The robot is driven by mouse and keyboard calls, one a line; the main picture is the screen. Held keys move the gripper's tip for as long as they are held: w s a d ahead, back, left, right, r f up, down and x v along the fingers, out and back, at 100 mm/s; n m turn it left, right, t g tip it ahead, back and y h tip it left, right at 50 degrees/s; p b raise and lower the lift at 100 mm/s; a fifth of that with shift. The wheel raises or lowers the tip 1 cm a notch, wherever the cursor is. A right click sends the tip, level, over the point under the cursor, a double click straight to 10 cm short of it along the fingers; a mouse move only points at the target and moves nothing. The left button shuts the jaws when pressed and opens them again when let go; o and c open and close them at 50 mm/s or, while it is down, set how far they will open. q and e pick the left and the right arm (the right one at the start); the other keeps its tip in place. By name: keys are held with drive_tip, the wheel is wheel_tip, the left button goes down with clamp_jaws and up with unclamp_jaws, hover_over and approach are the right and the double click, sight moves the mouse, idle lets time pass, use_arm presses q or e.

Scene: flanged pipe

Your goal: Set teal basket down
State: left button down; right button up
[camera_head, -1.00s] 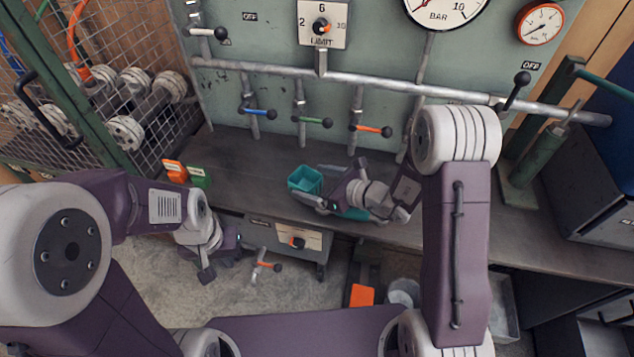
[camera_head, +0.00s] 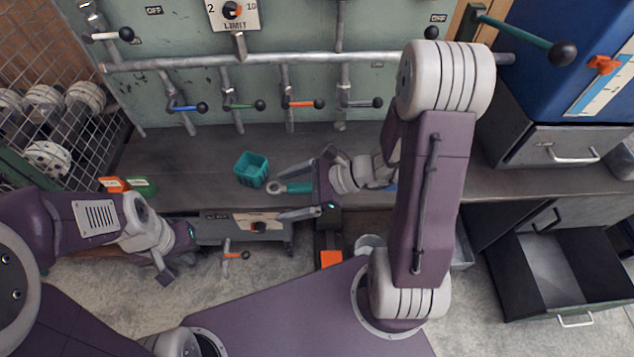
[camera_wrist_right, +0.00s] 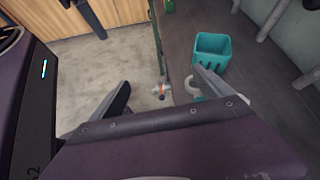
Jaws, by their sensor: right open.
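The teal basket (camera_head: 251,170) stands upright on the dark workbench, near its front edge. It also shows in the right wrist view (camera_wrist_right: 210,52), beyond one fingertip, and looks empty. My right gripper (camera_head: 292,191) is open, to the right of the basket and apart from it.
A teal-handled tool with a grey ring end (camera_head: 292,188) lies by my right gripper, partly hidden. Orange (camera_head: 113,184) and green (camera_head: 141,185) items sit at the bench's left end. Pipes with coloured valve handles (camera_head: 303,104) line the back. An open drawer (camera_head: 560,275) juts out at right.

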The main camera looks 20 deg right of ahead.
drive_tip(key=s+d+f+n+g+h, duration=0.2)
drive_tip(key=s+n+h, duration=0.2)
drive_tip(key=n, duration=0.3)
drive_tip(key=s+d+f+n+g+h, duration=0.1)
drive_tip(key=s+d+n+g+h, duration=0.2)
drive_tip(key=s+n, duration=0.3)
drive_tip(key=shift+s+d+f+n+g+h, duration=0.15)
drive_tip(key=shift+d+f+n+g+h, duration=0.25)
drive_tip(key=shift+n, duration=0.5)
drive_tip(key=shift+o, duration=0.4)
drive_tip(key=w+d+r+n+t+h, duration=0.1)
drive_tip(key=w+d+n+t+h, duration=0.1)
drive_tip(key=n, duration=0.4)
drive_tip(key=shift+w+d+r+t+h, duration=0.25)
drive_tip(key=shift+w+d+h, duration=0.35)
drive_tip(key=shift+w+d, duration=0.5)
